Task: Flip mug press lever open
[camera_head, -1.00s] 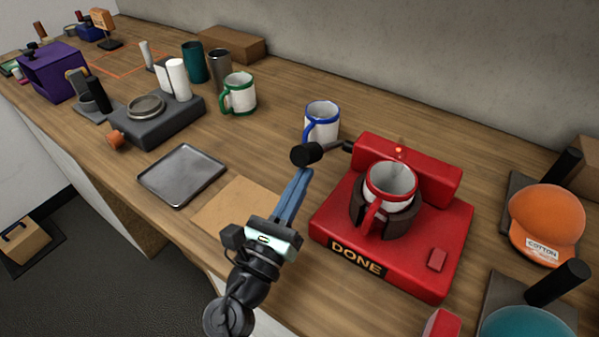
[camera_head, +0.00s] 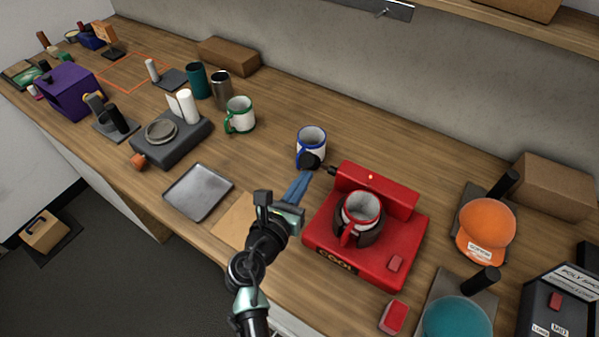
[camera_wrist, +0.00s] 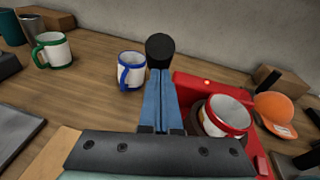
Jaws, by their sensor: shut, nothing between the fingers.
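The red mug press (camera_head: 405,240) stands on the bench with a dark round clamp around a white mug with a red rim and handle (camera_head: 361,208). Its front label reads COOL. The black lever knob (camera_head: 310,160) sticks out to the left of the press's raised back, on a short arm. My gripper (camera_head: 303,176) is shut, its blue fingers empty, with the tips right by the knob. In the wrist view the knob (camera_wrist: 160,50) appears just beyond the fingertips (camera_wrist: 159,73); I cannot tell whether they touch.
A blue-rimmed mug (camera_head: 311,142) stands just behind the knob. A green-rimmed mug (camera_head: 240,115) is further left. A grey tray (camera_head: 198,191) lies left of my gripper, beside a tan mat (camera_head: 233,222). Caps on stands, one orange (camera_head: 485,229), are to the right.

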